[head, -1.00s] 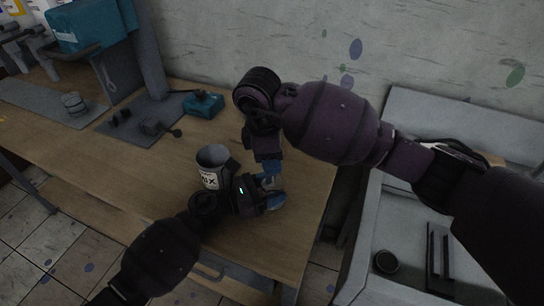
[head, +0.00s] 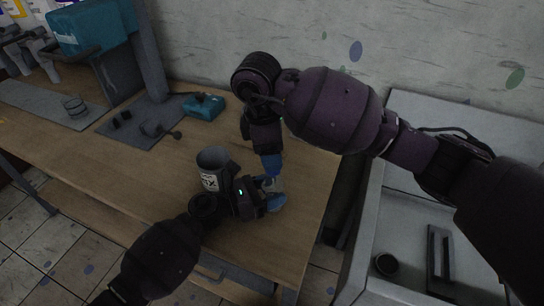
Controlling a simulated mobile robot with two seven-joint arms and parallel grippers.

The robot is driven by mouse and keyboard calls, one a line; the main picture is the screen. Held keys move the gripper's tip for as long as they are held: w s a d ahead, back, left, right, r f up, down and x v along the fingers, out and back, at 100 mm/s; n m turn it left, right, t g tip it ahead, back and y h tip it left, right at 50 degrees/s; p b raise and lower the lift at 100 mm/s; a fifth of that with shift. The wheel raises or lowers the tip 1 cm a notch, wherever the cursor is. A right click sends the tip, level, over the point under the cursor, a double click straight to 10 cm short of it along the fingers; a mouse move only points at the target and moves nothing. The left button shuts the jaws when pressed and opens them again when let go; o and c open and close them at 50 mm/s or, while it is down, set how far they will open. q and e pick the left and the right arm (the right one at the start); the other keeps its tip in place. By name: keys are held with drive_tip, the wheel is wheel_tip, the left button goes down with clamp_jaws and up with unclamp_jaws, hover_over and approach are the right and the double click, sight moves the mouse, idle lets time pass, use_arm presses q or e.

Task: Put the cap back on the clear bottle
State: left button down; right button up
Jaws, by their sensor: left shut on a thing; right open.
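My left gripper (head: 268,194) is the lower one, over the front right part of the wooden table. It is shut on the clear bottle (head: 269,184), which is small and mostly hidden by its blue fingers. My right gripper (head: 272,168) comes down from above, with its blue fingers pointing down just over the bottle's top. It is open. I cannot make out the cap; the fingers hide the bottle's mouth, and I cannot tell if they touch it.
A grey labelled cup (head: 213,172) stands left of my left gripper. A teal device (head: 203,107) and a grey mat (head: 140,122) lie farther back on the wooden table (head: 150,190). A white cart (head: 405,225) at the right holds a dark round object (head: 387,264).

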drive_tip(key=shift+r, duration=0.75)
drive_tip(key=shift+c, duration=0.4)
